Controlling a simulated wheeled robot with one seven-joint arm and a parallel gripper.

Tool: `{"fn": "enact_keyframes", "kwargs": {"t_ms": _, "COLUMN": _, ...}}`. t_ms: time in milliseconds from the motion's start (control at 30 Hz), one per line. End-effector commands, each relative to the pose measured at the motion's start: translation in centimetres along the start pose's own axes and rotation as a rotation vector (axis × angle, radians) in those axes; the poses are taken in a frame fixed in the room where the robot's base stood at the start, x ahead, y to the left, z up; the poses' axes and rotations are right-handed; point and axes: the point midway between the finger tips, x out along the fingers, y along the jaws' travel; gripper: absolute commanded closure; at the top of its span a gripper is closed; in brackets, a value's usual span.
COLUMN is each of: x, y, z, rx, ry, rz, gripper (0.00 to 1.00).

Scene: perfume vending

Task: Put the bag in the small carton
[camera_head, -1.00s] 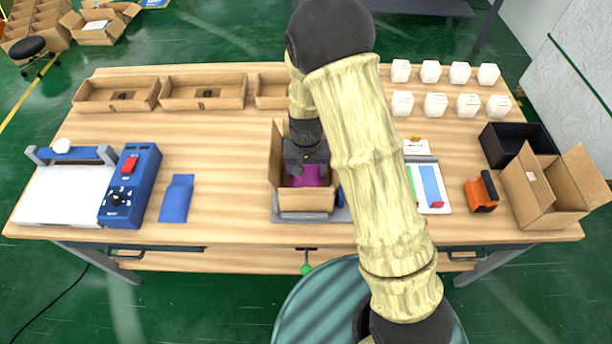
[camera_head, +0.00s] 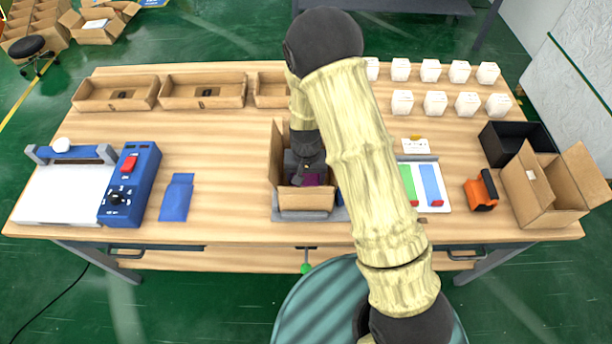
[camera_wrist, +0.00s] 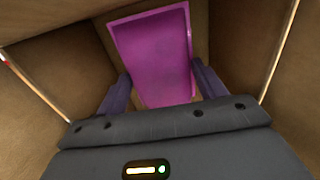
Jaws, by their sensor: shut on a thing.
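The small carton (camera_head: 307,202) stands open on a grey plate at the front middle of the table. A purple bag (camera_wrist: 157,55) is inside its walls in the wrist view, and a small part of it also shows in the head view (camera_head: 312,180). My gripper (camera_wrist: 160,90) is shut on the bag, with one finger at each side of it. In the head view my gripper reaches down into the carton from above. The bag's lower end and the carton's floor are partly hidden, so I cannot tell whether they touch.
A blue pouch (camera_head: 177,198) lies left of the carton, beside a blue sealing machine (camera_head: 130,186). On the right are an orange tape dispenser (camera_head: 482,191), a larger open carton (camera_head: 535,196) and a black box (camera_head: 512,141). Several white boxes (camera_head: 436,103) stand at the back right.

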Motion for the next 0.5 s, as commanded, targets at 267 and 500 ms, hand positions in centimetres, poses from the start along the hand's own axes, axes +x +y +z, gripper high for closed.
{"fn": "enact_keyframes", "kwargs": {"t_ms": 267, "x": 0.39, "y": 0.00, "z": -0.01, "rx": 0.000, "ry": 0.000, "rz": 0.000, "gripper": 0.26}}
{"fn": "enact_keyframes", "kwargs": {"t_ms": 500, "x": 0.38, "y": 0.01, "z": -0.01, "rx": 0.000, "ry": 0.000, "rz": 0.000, "gripper": 0.08}}
